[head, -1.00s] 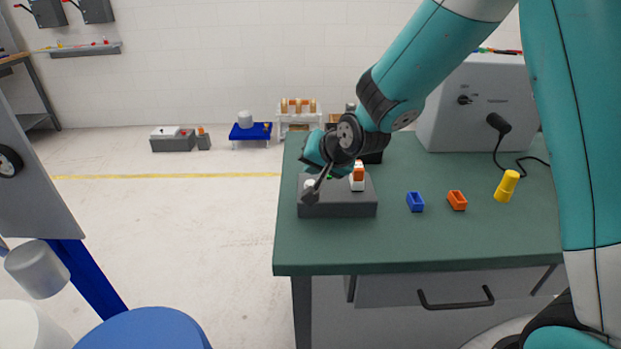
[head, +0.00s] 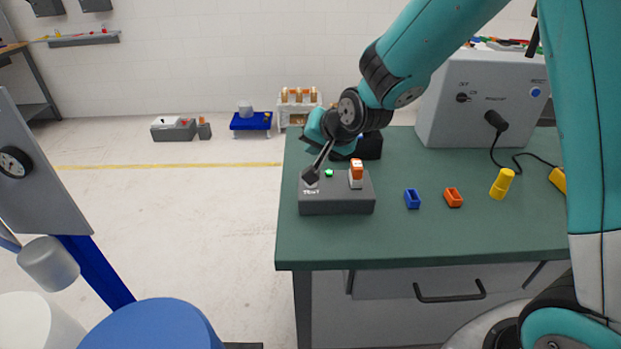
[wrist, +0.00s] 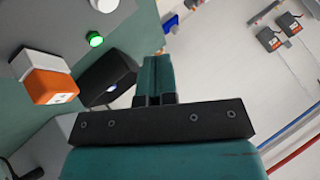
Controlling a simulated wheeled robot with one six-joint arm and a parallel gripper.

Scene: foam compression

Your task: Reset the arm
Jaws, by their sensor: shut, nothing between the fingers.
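My gripper (head: 310,175) is shut and empty, just above the left part of a dark grey control box (head: 337,205) on the green bench. The box carries a lit green button (head: 329,173), an orange and white switch (head: 356,172) and a "TEST" label. In the wrist view my closed fingers (wrist: 155,75) point past the box, with a white button (wrist: 103,5), the green button (wrist: 95,40) and the orange switch (wrist: 45,85) on the left. In the head view my gripper hides the white button.
A blue block (head: 412,199), an orange block (head: 453,197) and a yellow cylinder (head: 502,183) stand on the bench (head: 400,240). A grey machine (head: 470,100) with a plugged cable is behind them. A black box (head: 369,147) sits close behind my gripper.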

